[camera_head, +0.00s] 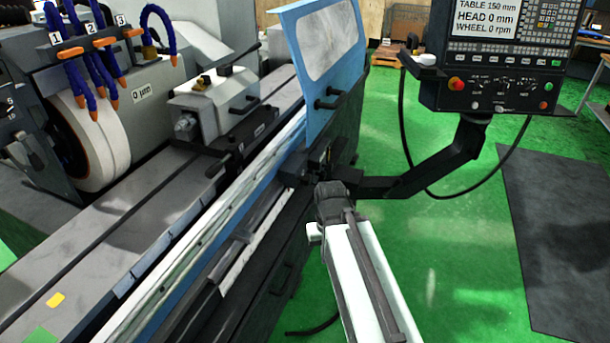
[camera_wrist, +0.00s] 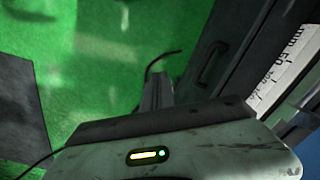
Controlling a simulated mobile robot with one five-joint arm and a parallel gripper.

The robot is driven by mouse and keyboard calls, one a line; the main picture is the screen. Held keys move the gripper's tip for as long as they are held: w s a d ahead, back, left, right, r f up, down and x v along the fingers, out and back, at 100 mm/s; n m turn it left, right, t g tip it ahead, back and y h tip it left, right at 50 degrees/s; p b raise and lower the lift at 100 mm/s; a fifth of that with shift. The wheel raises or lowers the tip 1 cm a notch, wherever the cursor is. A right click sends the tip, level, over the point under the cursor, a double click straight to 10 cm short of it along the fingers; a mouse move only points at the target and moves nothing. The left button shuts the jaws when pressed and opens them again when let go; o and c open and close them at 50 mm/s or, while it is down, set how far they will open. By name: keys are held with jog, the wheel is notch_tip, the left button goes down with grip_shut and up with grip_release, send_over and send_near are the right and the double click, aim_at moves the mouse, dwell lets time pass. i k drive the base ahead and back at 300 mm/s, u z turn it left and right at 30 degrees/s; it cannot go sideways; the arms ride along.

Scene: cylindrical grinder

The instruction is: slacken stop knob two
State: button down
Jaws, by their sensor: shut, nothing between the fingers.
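I cannot make out stop knob two in either view. My arm reaches from the bottom right of the head view to the grinder's dark front face. My gripper (camera_head: 322,172) is at its far end, dark and small against the dark machine parts below the blue guard. It is shut and holds nothing. The fingertips are hard to tell from the parts behind them. In the wrist view I cannot make out the fingers. A white scale strip (camera_wrist: 292,62) with mm figures runs along the machine front at the right of that view.
The blue splash guard (camera_head: 322,70) stands above my gripper. The control panel (camera_head: 500,80) hangs at the right on a dark bracket arm (camera_head: 420,178). The grinding wheel (camera_head: 90,140) and tailstock (camera_head: 213,105) are at the left. Green floor (camera_head: 455,245) and a dark mat (camera_head: 565,220) lie right.

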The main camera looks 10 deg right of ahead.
aim_at(306, 180)
jog(key=u, duration=0.05)
jog(key=k, duration=0.5)
jog(key=u, duration=3.05)
jog(key=k, duration=1.55)
jog(key=z, duration=1.15)
jog(key=i, duration=1)
